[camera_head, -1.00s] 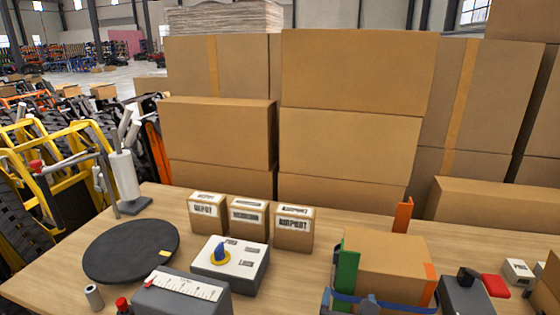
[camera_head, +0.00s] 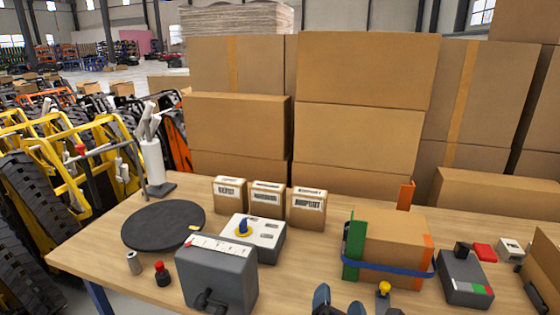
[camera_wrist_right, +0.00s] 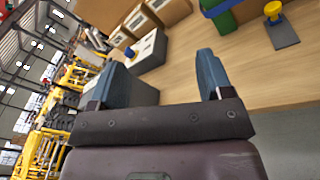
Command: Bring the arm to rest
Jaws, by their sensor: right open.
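My right gripper (camera_head: 339,301) shows at the bottom edge of the head view, only its two dark blue fingertips in sight. In the right wrist view the gripper (camera_wrist_right: 163,72) has its fingers well apart, with nothing held between them. It is near the front edge of the wooden table (camera_head: 95,240), between the grey box with a white scale (camera_head: 225,280) and the yellow-knobbed post (camera_head: 384,290). The rest of my right arm is hidden in the head view. My left gripper is in neither view.
A strapped carton (camera_head: 390,240) stands at the right of the table. A black turntable (camera_head: 160,226) lies at the left, three small labelled boxes (camera_head: 268,203) behind. A red button (camera_head: 161,270) stands near the front. Large cartons (camera_head: 365,75) wall the back.

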